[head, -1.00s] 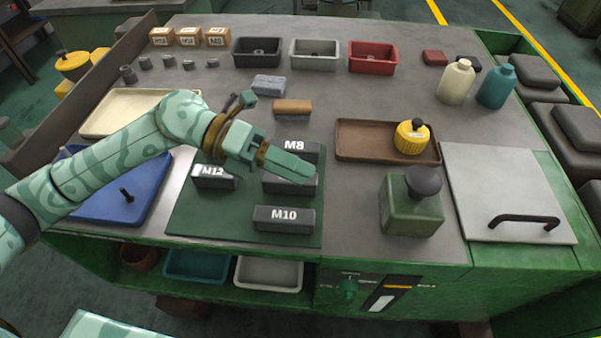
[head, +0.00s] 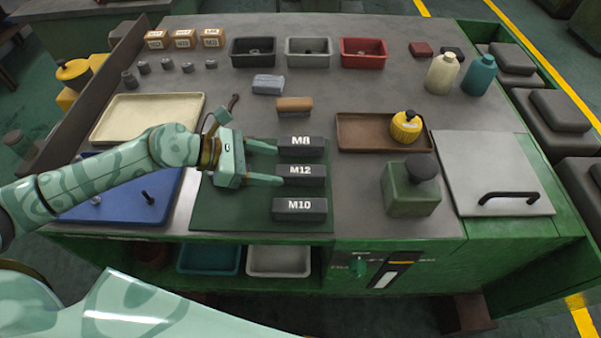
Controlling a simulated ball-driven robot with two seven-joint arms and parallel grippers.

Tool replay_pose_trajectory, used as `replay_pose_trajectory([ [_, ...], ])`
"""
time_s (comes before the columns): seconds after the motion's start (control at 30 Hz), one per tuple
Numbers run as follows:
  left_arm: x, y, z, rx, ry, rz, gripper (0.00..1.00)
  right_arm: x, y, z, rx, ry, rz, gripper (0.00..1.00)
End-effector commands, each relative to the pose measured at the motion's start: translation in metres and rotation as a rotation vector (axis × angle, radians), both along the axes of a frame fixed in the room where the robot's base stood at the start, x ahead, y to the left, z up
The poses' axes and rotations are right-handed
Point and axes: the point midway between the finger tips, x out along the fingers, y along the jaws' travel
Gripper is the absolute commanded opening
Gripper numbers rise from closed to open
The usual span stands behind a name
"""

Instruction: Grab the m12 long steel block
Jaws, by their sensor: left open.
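The M12 long steel block (head: 304,175) is dark grey with a white label. It lies on the dark green mat (head: 225,215), between the M8 block (head: 300,146) behind and the M10 block (head: 300,209) in front. My left gripper (head: 277,165) is open and empty at the left end of the M12 block. One finger points toward the M8 block, the other toward the M12 block's near left corner. I cannot tell whether that finger touches it. My right gripper is out of view.
A blue tray (head: 75,211) and a cream tray (head: 104,128) are at the left. A green container (head: 411,195) stands right of the mat. A tan block (head: 294,104) lies behind the mat.

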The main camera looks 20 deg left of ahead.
Motion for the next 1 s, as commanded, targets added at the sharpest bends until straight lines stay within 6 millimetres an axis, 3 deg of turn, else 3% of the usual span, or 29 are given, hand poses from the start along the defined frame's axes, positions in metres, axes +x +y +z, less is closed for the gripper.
replay_pose_trajectory([
  [0.5,0.023,-0.049,-0.031,-0.001,0.001,0.0,0.64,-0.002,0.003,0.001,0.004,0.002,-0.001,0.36],
  [0.77,0.024,-0.05,-0.033,0.002,0.001,0.0,0.64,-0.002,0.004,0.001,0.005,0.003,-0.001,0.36],
  [1.0,0.024,-0.05,-0.033,0.001,0.002,0.0,0.0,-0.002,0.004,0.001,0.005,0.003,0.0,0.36],
])
